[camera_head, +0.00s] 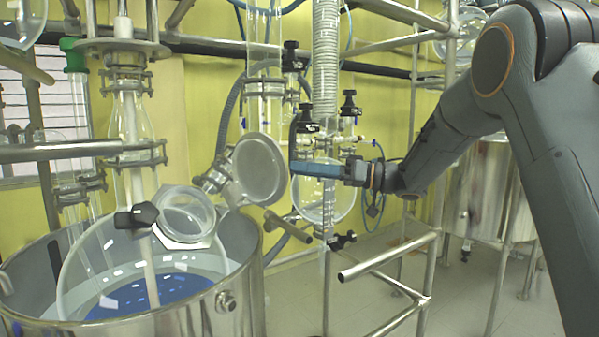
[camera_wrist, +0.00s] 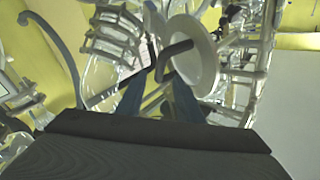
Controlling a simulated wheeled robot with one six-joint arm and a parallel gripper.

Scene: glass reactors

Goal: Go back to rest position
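My gripper (camera_head: 296,168) is in the middle of the head view, at the end of my arm, which comes in from the right. Its blue fingers point left, beside the round glass flask (camera_head: 338,202), and partly cover it. In the wrist view, my gripper (camera_wrist: 157,88) shows two dark blue fingers spread apart, with nothing held between them. A pale round lid (camera_wrist: 195,58) and a dark bent handle (camera_wrist: 172,58) appear beyond the fingertips. In the head view, an open round lid (camera_head: 258,168) stands tilted left of my gripper.
A large steel vessel (camera_head: 245,285) with blue liquid stands at the lower left. Its glass neck opening (camera_head: 186,214) is uncovered. Metal rails (camera_head: 388,258) run below my gripper. A second steel vessel (camera_head: 487,195) stands behind my arm. Some floor (camera_head: 535,300) is clear at the lower right.

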